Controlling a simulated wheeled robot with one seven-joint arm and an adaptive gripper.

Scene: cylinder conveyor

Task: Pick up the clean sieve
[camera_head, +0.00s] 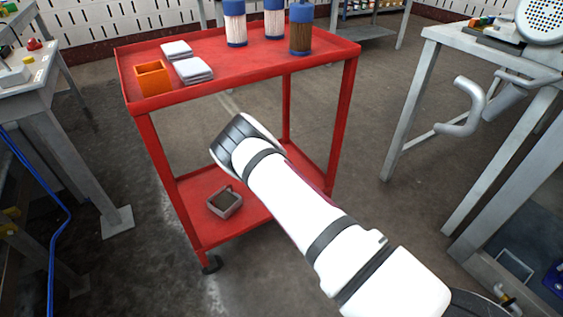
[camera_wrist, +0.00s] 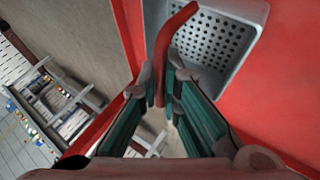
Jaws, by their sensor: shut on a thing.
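The clean sieve (camera_wrist: 212,38) shows in the wrist view as a pale grey square box with an empty perforated bottom. A red strip (camera_wrist: 172,38), which looks like its handle, runs along its near side and down between my fingertips. My gripper (camera_wrist: 160,88), with green-sided fingers, is shut on this red strip. The sieve appears over or on a red surface (camera_wrist: 290,80); I cannot tell whether it touches it. In the head view my white arm hides the gripper and the sieve.
The red cart (camera_head: 253,62) carries an orange box (camera_head: 152,79), white stacked pads (camera_head: 192,70) and blue-capped cylinders (camera_head: 235,25) on top. A grey box with dark contents (camera_head: 224,203) sits on its lower shelf (camera_head: 193,190).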

